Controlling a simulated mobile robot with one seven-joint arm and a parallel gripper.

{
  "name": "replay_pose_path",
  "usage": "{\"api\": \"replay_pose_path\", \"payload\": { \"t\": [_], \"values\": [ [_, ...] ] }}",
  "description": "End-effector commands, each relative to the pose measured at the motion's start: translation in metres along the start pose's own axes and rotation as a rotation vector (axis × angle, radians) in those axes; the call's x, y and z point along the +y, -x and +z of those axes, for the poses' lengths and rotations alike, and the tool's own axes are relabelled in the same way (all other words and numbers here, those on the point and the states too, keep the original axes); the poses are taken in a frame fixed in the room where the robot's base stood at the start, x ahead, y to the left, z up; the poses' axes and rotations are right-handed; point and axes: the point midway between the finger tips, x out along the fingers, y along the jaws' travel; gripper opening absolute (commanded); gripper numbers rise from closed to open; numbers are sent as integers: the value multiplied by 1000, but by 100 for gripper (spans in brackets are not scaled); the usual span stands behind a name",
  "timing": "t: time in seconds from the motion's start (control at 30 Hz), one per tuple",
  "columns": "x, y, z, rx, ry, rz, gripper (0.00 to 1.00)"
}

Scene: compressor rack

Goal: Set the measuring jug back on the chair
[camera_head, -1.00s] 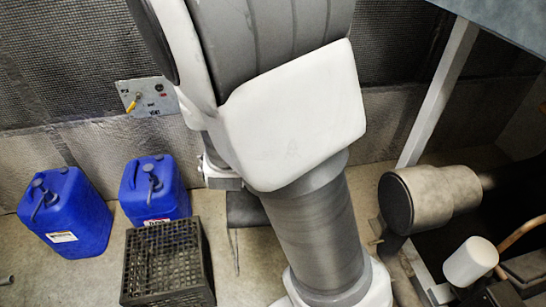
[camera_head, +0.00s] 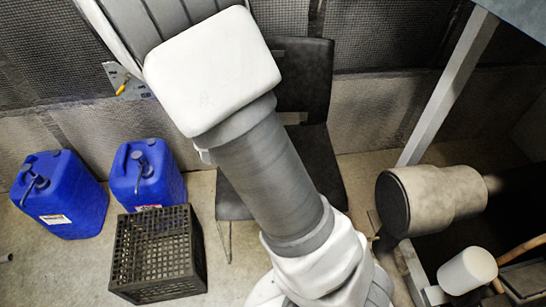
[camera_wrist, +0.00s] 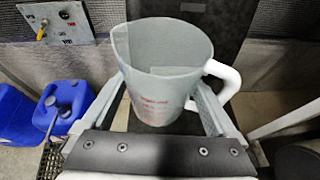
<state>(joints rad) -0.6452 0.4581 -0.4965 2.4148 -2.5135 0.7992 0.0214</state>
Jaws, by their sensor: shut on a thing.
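The measuring jug (camera_wrist: 160,60) is a translucent grey cup with red markings and a white handle on its right. In the wrist view it stands roughly upright between the two fingers of my gripper (camera_wrist: 161,88), which is shut on it. The dark chair (camera_head: 305,75) stands behind my arm in the head view, with its seat (camera_head: 322,165) partly covered by the arm. In the wrist view the dark chair back (camera_wrist: 228,25) rises behind the jug. I cannot tell whether the jug's base touches the seat. The jug and gripper are hidden in the head view.
Two blue canisters (camera_head: 62,195) (camera_head: 147,178) and a black crate (camera_head: 155,255) stand on the floor left of the chair. A grey cylinder (camera_head: 435,200) and a slanted metal post (camera_head: 447,90) are on the right. A switch panel (camera_wrist: 58,20) is on the wall.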

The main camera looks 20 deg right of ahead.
Motion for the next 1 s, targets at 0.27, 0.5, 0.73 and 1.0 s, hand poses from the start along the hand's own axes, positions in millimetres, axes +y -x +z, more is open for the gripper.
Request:
{"api": "replay_pose_path", "payload": {
  "t": [0.27,0.5,0.73,1.0],
  "values": [
    [-24,-41,-36,-2,-32,-108,24],
    [-51,-70,-75,-5,-64,-189,24],
    [-84,-91,-120,-7,-97,-262,24],
    [-128,-104,-175,-10,-135,-339,24]
  ]
}}
